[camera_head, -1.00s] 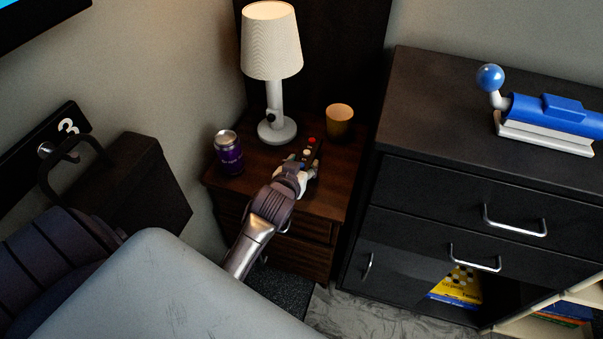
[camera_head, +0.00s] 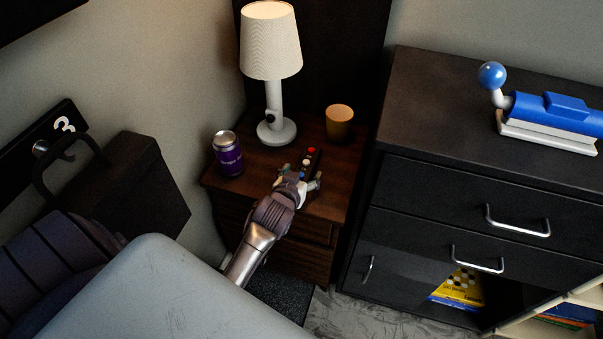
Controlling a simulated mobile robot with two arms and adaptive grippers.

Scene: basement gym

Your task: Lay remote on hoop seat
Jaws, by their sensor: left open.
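The remote (camera_head: 313,157) is dark with coloured buttons, a red one near its far end. It lies on the brown wooden nightstand (camera_head: 338,187), right of the purple can. My left gripper (camera_head: 299,174) is open at the near end of the remote, its fingers low over the nightstand top. The gripper hides the near part of the remote, and I cannot tell whether they touch. I cannot make out a hoop seat in this view. My right gripper is not in view.
A white lamp (camera_head: 273,55), an amber cup (camera_head: 339,122) and a purple can (camera_head: 228,154) stand on the nightstand around the remote. A dark dresser (camera_head: 420,110) rises at the right with a blue and white device (camera_head: 548,118) on top.

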